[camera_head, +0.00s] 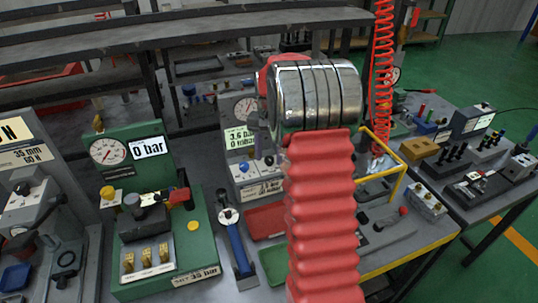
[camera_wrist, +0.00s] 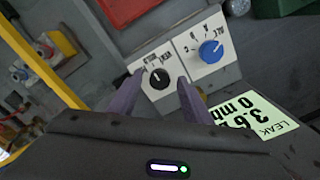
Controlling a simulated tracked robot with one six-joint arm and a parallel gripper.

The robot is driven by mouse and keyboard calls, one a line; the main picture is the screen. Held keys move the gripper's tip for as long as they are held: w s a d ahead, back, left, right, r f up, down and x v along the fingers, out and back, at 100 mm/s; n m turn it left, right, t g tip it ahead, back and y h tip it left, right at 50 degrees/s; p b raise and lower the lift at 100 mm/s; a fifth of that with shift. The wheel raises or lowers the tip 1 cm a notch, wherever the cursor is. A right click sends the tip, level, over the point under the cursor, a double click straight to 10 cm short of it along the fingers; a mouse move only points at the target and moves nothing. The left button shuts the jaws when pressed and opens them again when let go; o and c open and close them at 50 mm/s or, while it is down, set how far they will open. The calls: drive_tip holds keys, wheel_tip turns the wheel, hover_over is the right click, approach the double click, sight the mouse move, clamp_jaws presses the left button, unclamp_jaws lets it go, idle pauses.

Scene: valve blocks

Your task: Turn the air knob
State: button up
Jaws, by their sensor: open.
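Two knobs sit on white plates of a grey panel in the wrist view. A black knob (camera_wrist: 159,78) with a white pointer mark is on one plate, and a blue knob (camera_wrist: 211,51) is on the other. The small lettering is too blurred to tell which is the air knob. My gripper (camera_wrist: 158,82) is open, its two purple fingers on either side of the black knob in the picture; contact is not visible. In the head view the blue knob (camera_head: 244,166) shows beside my red arm, which hides most of my gripper.
A leak display (camera_wrist: 250,119) sits close to my right finger; in the head view it (camera_head: 239,137) reads about 3.6 bar. A yellow frame (camera_head: 402,170) stands right of my arm. A green gauge station (camera_head: 165,240) is at left, and a red tray (camera_head: 264,221) lies in front.

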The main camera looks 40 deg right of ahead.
sight(269, 160)
drive_tip(key=shift+r, duration=0.1)
wheel_tip(269, 160, up, 14)
drive_tip(key=shift+f, duration=0.2)
idle(0.3)
idle(0.5)
wheel_tip(269, 160, down, 4)
drive_tip(key=s+a+n, duration=0.2)
drive_tip(key=s, duration=0.1)
drive_tip(key=s+a+r+n+t, duration=0.2)
drive_tip(key=s+a+n, duration=0.2)
drive_tip(key=s+a, duration=0.7)
drive_tip(key=s+a+r+n+t, duration=0.2)
drive_tip(key=s+a+n+t, duration=0.1)
drive_tip(key=s+a, duration=0.9)
drive_tip(key=shift+a+n+t, duration=0.3)
drive_tip(key=shift+a+n, duration=0.5)
drive_tip(key=shift+a, duration=0.2)
